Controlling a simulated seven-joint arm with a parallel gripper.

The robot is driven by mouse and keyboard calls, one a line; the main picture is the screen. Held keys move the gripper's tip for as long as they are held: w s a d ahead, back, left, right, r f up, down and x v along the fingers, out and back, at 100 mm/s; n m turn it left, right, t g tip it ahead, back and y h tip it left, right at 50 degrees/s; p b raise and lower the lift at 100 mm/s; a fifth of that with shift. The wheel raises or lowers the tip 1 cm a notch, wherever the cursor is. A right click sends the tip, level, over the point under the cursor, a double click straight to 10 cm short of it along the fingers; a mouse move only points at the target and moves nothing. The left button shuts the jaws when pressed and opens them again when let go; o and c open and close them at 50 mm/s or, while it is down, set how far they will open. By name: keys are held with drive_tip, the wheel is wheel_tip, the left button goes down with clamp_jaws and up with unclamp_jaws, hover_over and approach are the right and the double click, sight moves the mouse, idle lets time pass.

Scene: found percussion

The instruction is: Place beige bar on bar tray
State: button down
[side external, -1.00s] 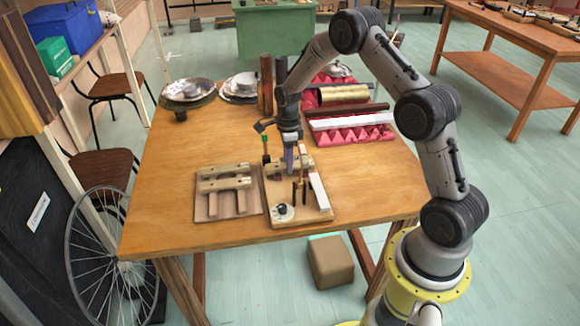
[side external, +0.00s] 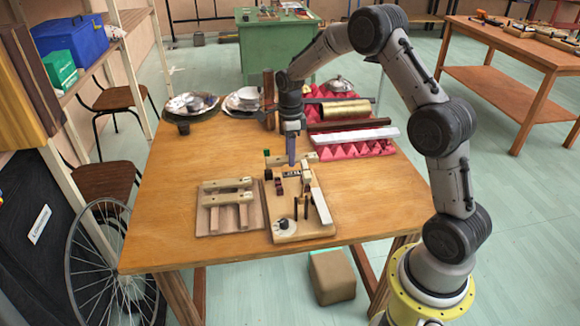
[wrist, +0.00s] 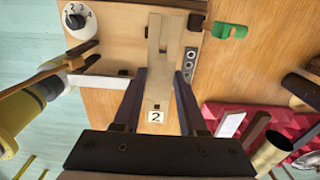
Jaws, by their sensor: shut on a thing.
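The beige bar (side external: 304,156) is held crosswise above the fixture board in the side view. In the wrist view the pale bar (wrist: 158,45) runs lengthwise between the two dark fingers. My gripper (side external: 291,162) is shut on it near its middle, and its fingertips also show in the wrist view (wrist: 160,72). A wooden tray (side external: 214,226), which I take for the bar tray, lies left of the board. Two beige bars (side external: 226,183) with holes lie across its rails. The bar's underside is hidden.
The fixture board (side external: 315,231) has a numbered dial (side external: 284,224), thin dark posts, a white strip (side external: 321,206) and a green-topped part (side external: 266,153). A red tray (side external: 345,150) with bars and a brass tube (side external: 345,110) lies behind right. The table's front left is clear.

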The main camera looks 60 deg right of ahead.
drive_tip(key=shift+r, duration=0.85)
drive_tip(key=shift+w+r+m, duration=0.1)
drive_tip(key=shift+r+m, duration=0.1)
drive_tip(key=shift+m, duration=0.2)
drive_tip(key=shift+w+a+r+m, duration=0.1)
drive_tip(key=shift+w+r+m, duration=0.05)
drive_tip(key=shift+w+m, duration=0.15)
drive_tip(key=w+a+f+n, duration=0.1)
drive_tip(key=w+a, duration=0.3)
drive_tip(key=a, duration=0.5)
drive_tip(key=w+a+f, duration=0.1)
drive_tip(key=w+a, duration=0.2)
drive_tip(key=a, duration=0.7)
drive_tip(key=f, duration=0.3)
drive_tip(key=a+f, duration=0.1)
drive_tip(key=f, duration=0.1)
drive_tip(key=shift+s+f, duration=0.1)
drive_tip(key=shift+f, duration=2.35)
